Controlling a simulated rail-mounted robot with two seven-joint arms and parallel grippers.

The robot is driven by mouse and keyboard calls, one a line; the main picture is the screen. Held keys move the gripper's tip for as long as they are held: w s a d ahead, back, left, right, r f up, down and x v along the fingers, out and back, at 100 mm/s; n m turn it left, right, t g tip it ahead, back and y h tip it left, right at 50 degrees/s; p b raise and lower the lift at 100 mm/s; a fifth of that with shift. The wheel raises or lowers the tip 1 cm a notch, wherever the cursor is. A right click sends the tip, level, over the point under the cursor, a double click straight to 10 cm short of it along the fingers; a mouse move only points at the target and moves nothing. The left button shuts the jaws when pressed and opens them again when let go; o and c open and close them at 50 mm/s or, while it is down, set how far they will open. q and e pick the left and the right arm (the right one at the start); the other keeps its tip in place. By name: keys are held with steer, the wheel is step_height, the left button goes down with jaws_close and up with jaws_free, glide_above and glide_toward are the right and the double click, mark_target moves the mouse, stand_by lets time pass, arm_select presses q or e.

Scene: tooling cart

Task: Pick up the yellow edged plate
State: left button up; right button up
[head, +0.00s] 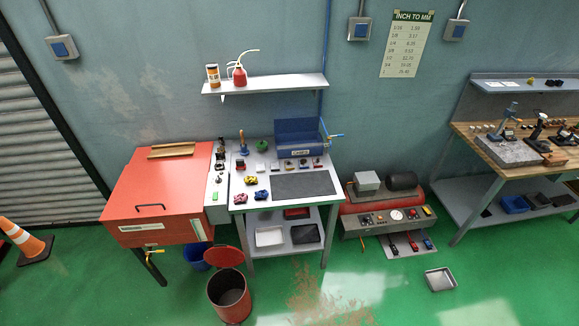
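A flat piece with yellow-brown strips (171,150) lies at the back of the red cabinet's top in the head view. It may be the yellow edged plate, but at this size I cannot tell whether it is one plate or two loose strips. A small yellow object (251,181) sits on the grey cart top (222,208), near a purple-blue one (262,195); its shape is unclear. Neither of my grippers is in view.
The red cabinet (125,190) has a dark handle on top. A blue box (297,145) and a dark mat (302,185) are on the cart. A red bin (230,300) stands in front. A shelf (265,86) hangs above.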

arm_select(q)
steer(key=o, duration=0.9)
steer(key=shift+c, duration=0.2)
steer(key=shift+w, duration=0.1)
